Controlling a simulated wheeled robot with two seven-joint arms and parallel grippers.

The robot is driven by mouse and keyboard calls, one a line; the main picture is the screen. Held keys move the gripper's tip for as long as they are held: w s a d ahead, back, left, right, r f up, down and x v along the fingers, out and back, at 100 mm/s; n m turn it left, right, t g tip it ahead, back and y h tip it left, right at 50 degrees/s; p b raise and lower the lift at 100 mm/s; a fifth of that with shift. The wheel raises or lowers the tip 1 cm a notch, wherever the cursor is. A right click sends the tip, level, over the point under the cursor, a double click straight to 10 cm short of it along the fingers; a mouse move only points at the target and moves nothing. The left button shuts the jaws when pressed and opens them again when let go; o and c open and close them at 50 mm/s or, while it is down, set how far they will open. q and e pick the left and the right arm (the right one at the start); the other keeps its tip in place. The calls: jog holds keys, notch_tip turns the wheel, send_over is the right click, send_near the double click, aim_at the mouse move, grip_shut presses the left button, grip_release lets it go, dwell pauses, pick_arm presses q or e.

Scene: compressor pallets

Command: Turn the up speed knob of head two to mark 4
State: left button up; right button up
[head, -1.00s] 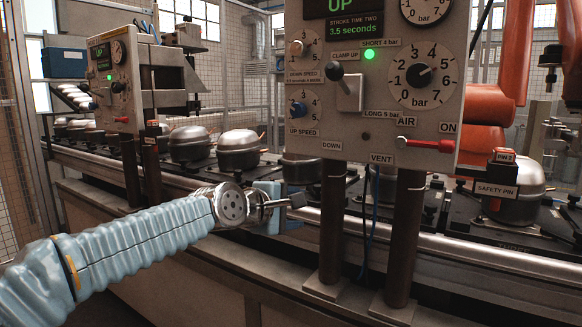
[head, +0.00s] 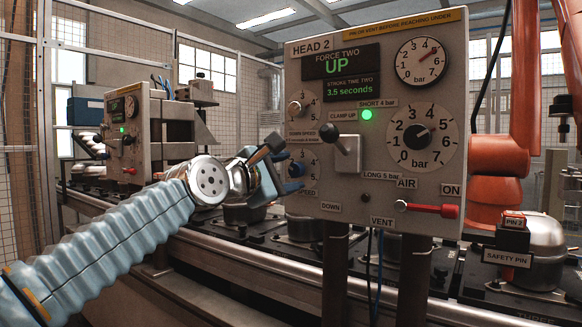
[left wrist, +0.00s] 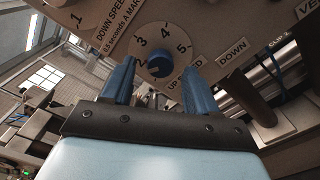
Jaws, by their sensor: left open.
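The head two panel (head: 375,190) carries the up speed knob (head: 298,168), a small blue knob on a round white dial at its lower left. In the left wrist view the blue knob (left wrist: 159,68) sits at the centre of the dial, with 3, 4 and 5 readable. Its pale pointer line seems to face the low-number side, away from 4. My left gripper (head: 283,163) is open just in front of the knob and partly covers its label. In the left wrist view its two blue fingers (left wrist: 158,66) stand on either side of the knob, with no clear contact. My right gripper is not in view.
The down speed knob (head: 295,108) is just above. A red vent lever (head: 435,209) and the safety pin block (head: 507,257) are farther right. A second panel (head: 128,140) stands behind on the left.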

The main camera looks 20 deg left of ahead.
pick_arm(q)
jog(key=shift+x, duration=1)
jog(key=shift+c, duration=0.2)
jog(key=c, duration=1)
